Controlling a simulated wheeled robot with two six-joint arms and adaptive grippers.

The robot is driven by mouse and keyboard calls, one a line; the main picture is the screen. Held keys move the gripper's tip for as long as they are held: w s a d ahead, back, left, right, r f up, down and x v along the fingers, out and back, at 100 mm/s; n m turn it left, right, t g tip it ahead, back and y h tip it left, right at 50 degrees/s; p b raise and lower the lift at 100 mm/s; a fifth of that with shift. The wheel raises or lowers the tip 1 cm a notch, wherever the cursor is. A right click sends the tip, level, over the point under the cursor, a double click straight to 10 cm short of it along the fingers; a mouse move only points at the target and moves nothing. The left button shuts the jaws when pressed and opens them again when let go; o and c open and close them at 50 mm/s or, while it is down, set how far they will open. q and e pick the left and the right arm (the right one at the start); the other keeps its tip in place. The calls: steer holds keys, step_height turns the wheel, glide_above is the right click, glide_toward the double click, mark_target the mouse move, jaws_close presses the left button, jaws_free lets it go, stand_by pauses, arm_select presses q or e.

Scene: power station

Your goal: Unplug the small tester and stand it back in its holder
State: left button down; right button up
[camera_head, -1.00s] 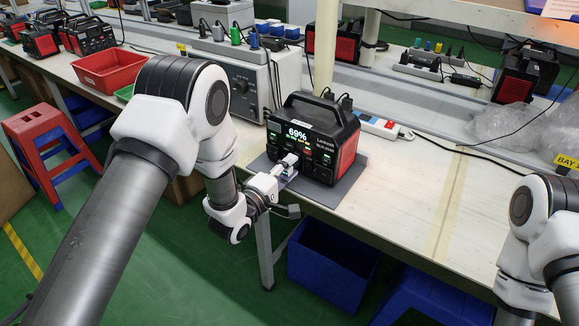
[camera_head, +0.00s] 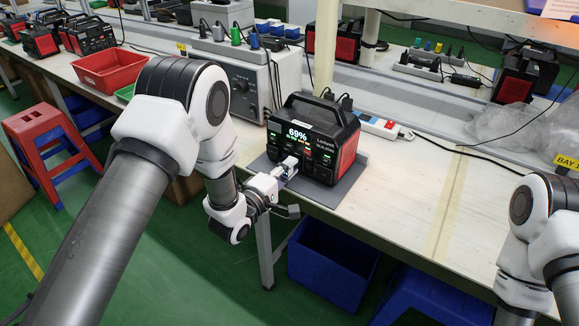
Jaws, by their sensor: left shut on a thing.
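A black and red power station (camera_head: 325,135) stands on a dark mat (camera_head: 345,188) near the table's front edge. Its lit screen reads 69%. My left gripper (camera_head: 288,169) is at the lower left of its front panel, shut on a small, partly hidden thing, which appears to be the tester (camera_head: 284,177). The fingers cover most of it, and I cannot tell whether it is still seated in a socket. I cannot make out the tester's holder. My right arm shows at the right edge, but its gripper is out of view.
A grey instrument (camera_head: 248,85) stands behind on the left, beside a red tray (camera_head: 108,70). A white power strip (camera_head: 380,126) lies behind the station. A blue bin (camera_head: 332,265) stands below the edge.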

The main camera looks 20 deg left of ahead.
arm_select(q)
steer(key=shift+s, duration=0.15)
steer(key=shift+p+v, duration=0.4)
steer(key=shift+v, duration=1.6)
